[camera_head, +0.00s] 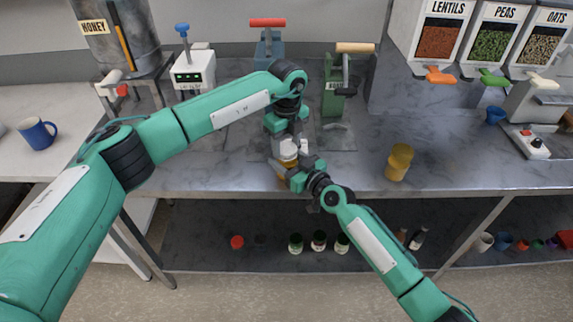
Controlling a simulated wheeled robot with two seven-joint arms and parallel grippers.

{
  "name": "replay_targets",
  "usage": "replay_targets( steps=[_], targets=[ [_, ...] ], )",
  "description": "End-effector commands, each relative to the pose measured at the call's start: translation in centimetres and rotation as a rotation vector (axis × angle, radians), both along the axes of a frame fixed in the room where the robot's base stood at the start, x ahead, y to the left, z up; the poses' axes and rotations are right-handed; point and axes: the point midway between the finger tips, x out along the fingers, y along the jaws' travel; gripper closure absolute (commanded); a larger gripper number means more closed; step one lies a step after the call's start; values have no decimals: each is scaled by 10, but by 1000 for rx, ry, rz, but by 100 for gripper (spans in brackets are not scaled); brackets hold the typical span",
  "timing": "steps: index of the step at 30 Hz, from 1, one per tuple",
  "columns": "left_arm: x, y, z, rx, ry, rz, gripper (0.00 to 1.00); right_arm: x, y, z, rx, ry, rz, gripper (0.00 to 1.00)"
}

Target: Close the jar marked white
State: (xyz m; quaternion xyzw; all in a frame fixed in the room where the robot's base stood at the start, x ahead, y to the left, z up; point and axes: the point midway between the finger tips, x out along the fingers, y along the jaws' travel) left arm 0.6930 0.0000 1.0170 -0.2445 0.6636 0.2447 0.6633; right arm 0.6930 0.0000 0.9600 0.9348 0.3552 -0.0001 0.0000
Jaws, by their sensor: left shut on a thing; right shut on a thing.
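A small amber jar (285,166) is at the front edge of the grey counter (230,170), below the middle of the view, mostly hidden by my grippers. A white lid (288,150) shows on or just above its top; I cannot tell whether it is seated. My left gripper (289,139) points down from above and is shut on the white lid. My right gripper (281,170) reaches in from the lower right and is shut on the jar's side. The jar's marking is not readable.
A yellow jar (398,162) stands on the counter to the right. Behind are a blue press (268,48) and a green press (336,88). A blue mug (38,133) is at the left. Several bottles and lids sit on the lower shelf (270,258).

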Motion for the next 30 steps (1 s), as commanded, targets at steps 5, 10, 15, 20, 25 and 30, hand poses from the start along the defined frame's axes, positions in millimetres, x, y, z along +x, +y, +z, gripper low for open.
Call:
replay_targets(
  steps=[5,10,15,20,25,30],
  targets=[
    [0,0,0,1,0,-264,75,0,0,0,0,0,0,100],
    [0,-1,0,0,-1,-545,75,0,0,0,0,0,0,100],
    [0,0,0,1,0,-825,75,0,0,0,0,0,0,100],
    [0,-1,0,0,-1,-1089,75,0,0,0,0,0,0,100],
    [0,-1,-1,0,1,-1368,75,0,0,0,0,0,0,100],
    [0,-1,-1,1,0,-1647,75,0,0,0,0,0,0,100]
  ],
)
